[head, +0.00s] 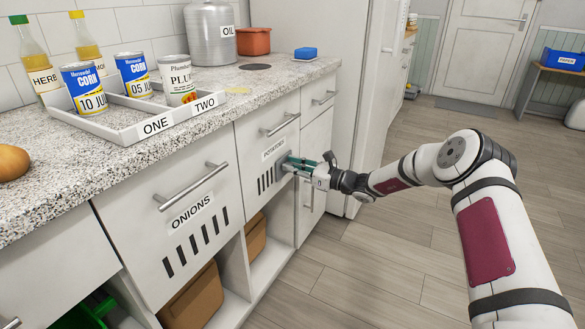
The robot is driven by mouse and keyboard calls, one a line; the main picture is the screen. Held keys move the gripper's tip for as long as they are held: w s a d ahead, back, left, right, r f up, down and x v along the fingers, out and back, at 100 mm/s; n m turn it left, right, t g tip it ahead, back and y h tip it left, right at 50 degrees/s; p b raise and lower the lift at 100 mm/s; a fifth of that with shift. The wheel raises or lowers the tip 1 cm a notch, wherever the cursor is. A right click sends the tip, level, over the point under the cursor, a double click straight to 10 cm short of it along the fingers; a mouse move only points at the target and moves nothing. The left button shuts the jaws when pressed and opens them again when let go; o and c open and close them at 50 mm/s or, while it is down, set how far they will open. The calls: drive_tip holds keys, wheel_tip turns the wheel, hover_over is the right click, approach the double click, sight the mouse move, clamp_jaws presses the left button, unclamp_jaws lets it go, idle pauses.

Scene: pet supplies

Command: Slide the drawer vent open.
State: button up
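The drawer labelled POTATOES (251,137) is shut and has a bar handle (279,124) near its top. Below its label is a vent with a row of dark upright slots (267,178). The slots look dark, but I cannot tell how far the vent is open. My gripper (287,165) is at the right end of these slots, close to or touching the drawer front. Its fingers hide that end of the vent, including any tab there. I cannot tell whether the fingers are open or shut. The drawer labelled ONIONS (143,218), to the left, has similar dark slots (196,242).
The countertop (210,105) above holds a divided tray (123,134) with several cans, bottles, a steel OIL canister (209,35) and a blue sponge (305,53). Brown boxes (195,297) sit in open shelves below the drawers. The wood floor (385,250) to the right is clear.

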drive_tip(key=o, duration=0.3)
drive_tip(key=shift+d, duration=0.1)
drive_tip(key=v, duration=1.1)
drive_tip(key=shift+s+d, duration=0.2)
drive_tip(key=shift+d, duration=0.15)
